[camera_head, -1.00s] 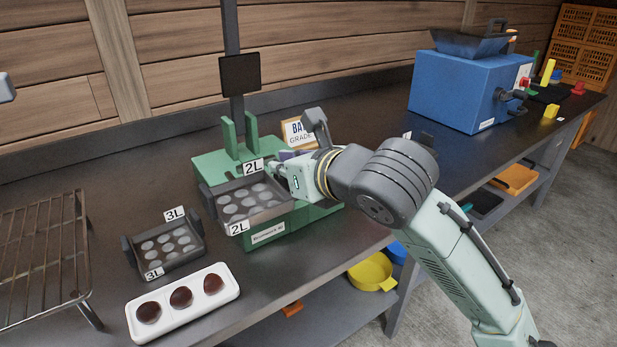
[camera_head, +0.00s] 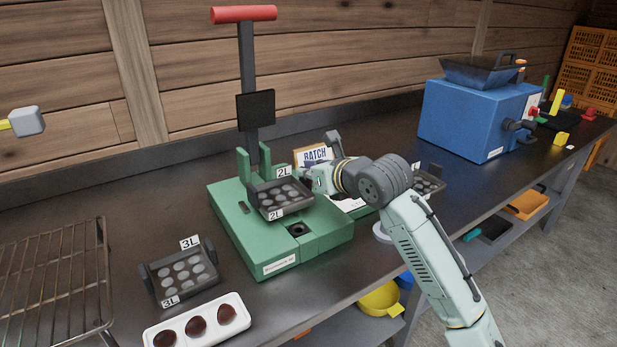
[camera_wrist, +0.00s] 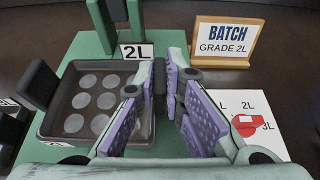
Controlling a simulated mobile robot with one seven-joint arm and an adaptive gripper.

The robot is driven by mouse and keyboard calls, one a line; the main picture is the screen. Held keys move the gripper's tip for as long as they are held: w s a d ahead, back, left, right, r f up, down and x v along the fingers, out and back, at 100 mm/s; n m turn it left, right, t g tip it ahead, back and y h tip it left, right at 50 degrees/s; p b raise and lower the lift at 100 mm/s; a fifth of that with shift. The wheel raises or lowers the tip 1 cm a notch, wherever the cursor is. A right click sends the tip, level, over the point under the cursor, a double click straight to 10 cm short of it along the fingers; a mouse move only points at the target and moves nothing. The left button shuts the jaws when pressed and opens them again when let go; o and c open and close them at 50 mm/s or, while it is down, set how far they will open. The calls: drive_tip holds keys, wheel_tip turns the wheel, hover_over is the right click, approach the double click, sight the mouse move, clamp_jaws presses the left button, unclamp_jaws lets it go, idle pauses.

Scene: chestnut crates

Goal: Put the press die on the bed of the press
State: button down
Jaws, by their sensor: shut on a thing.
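The 2L press die (camera_head: 283,199) is a dark tray with rows of round grey cavities and an upright handle at each side. My gripper (camera_head: 311,184) is shut on its right handle. In the wrist view, the purple-padded fingers (camera_wrist: 163,84) close on that handle, and the die (camera_wrist: 62,122) extends to the left. The die is over the green press (camera_head: 262,245), close to its uprights and column. Its tray looks roughly level. I cannot tell whether it touches the bed. The bed's front, with a dark round hole, shows in front of the die.
A 3L die (camera_head: 181,275) and a white tray of chestnuts (camera_head: 200,322) lie front left, beside a wire rack (camera_head: 55,270). A "BATCH GRADE 2L" sign (camera_wrist: 222,47) stands behind. Another die (camera_head: 428,183) is partly behind my arm. A blue machine (camera_head: 470,120) stands right.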

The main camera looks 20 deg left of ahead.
drive_tip(key=shift+f, duration=1.1)
drive_tip(key=shift+f, duration=0.2)
drive_tip(key=c, duration=1.7)
unclamp_jaws()
drive_tip(key=shift+r+p, duration=0.25)
drive_tip(key=shift+p, duration=0.15)
drive_tip(key=shift+b+v, duration=1.65)
drive_tip(key=shift+v, duration=4.35)
